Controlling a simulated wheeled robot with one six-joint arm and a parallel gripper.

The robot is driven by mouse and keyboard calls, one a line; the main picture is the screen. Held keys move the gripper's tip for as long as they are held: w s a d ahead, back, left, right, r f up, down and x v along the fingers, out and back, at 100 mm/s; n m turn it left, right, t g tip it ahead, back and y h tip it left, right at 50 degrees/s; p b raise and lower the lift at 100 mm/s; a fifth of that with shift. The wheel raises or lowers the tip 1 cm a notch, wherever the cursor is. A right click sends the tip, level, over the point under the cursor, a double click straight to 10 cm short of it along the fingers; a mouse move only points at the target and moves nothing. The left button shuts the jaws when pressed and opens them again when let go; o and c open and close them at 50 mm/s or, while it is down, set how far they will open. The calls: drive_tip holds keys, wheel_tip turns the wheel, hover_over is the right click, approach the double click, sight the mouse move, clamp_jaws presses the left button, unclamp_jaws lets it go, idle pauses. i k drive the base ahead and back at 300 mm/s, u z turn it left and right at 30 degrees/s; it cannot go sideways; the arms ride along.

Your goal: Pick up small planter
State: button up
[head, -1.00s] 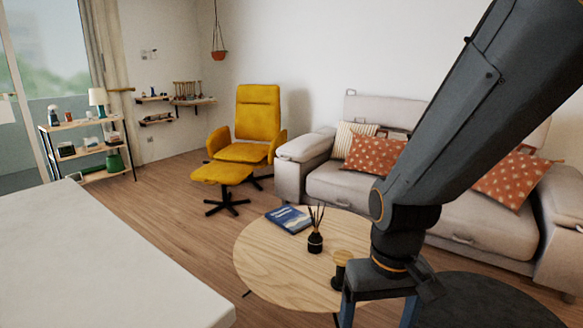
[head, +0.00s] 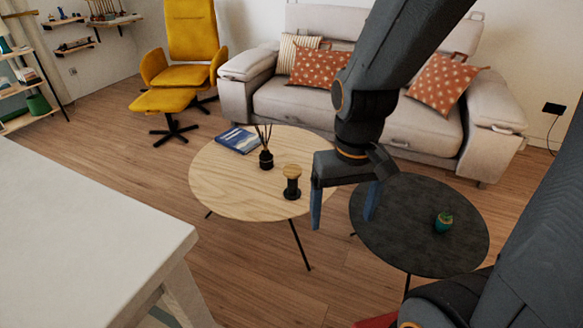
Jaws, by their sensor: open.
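A small teal-green pot-like thing (head: 443,222) with an orange-brown spot on top stands on the round dark table (head: 418,256); it looks like the small planter, but it is too small to be sure. My gripper (head: 342,217) points down with its two blue fingers apart and nothing between them. In the picture it is left of the planter, between the dark table and the wooden table, well apart from the planter.
The round wooden table (head: 220,188) holds a blue book (head: 238,140), a reed diffuser (head: 266,158) and a dark pot with a wooden top (head: 292,182). A white counter (head: 80,235) fills the lower left. A grey sofa (head: 420,125) stands behind; wooden floor lies between.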

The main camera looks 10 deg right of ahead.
sight(443, 221)
drive_tip(key=z, duration=1.9)
drive_tip(key=k, duration=1.1)
drive_tip(key=z, duration=1.2)
drive_tip(key=i, duration=1.65)
drive_tip(key=u, duration=1.3)
drive_tip(key=i, duration=0.6)
drive_tip(key=u, duration=0.65)
